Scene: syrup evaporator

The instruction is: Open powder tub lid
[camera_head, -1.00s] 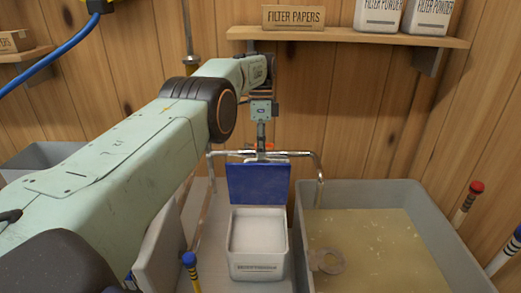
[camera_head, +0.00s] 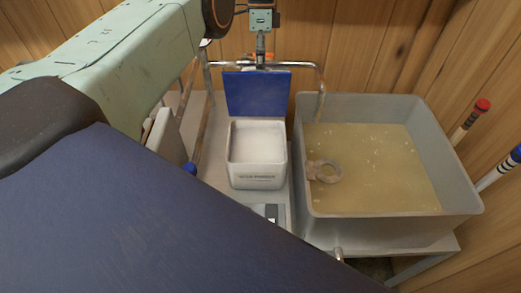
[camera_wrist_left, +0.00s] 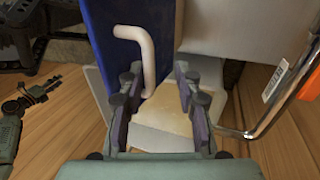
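The powder tub (camera_head: 257,176) is a white square box on a grey bench, filled nearly to the rim with white powder. Its blue lid (camera_head: 257,93) stands upright at the tub's back edge, so the tub is open. My left gripper comes down behind the lid in the head view, mostly hidden by it. In the left wrist view my left gripper (camera_wrist_left: 160,95) has its fingers spread apart. A white bent handle (camera_wrist_left: 145,50) shows beside the blue lid (camera_wrist_left: 105,35), its lower end near the left finger; contact is unclear.
A grey basin (camera_head: 460,195) of yellowish liquid, with a ring-shaped object (camera_head: 325,171) at its left side, stands right of the tub. A metal pipe (camera_head: 300,65) runs behind the lid. A large dark blue surface covers the lower left of the head view.

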